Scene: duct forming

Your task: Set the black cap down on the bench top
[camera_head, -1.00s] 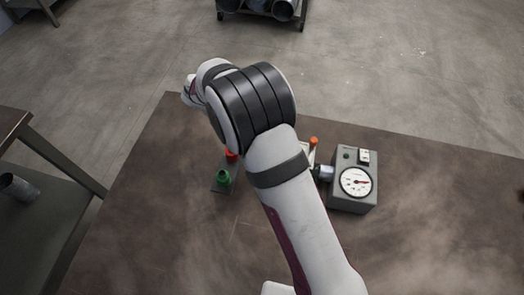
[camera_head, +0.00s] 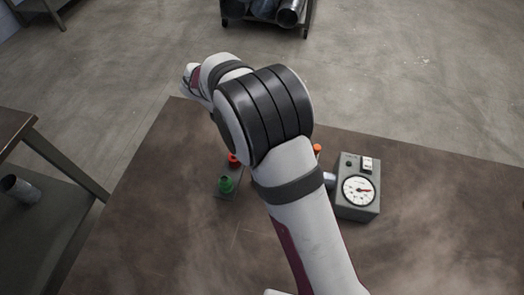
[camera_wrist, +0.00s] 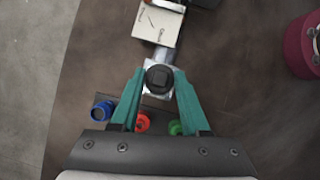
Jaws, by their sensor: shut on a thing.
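The black cap (camera_wrist: 159,77) is round with a square raised middle and sits between the teal fingertips of my gripper (camera_wrist: 159,75) in the wrist view. The fingers are shut on it. Behind the cap, a silvery metal fitting (camera_wrist: 158,62) shows; I cannot tell whether the cap touches it. The brown bench top (camera_wrist: 235,75) lies below. In the head view my arm hides the gripper and the cap, and the bench top (camera_head: 150,215) spreads around.
A dark holder carries a blue ring (camera_wrist: 103,110), a red piece (camera_wrist: 142,123) and a green piece (camera_wrist: 176,127), close to the fingers. A pale labelled block (camera_wrist: 158,22) adjoins the fitting. A grey gauge box (camera_head: 357,187) stands right of my arm. The left bench area is clear.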

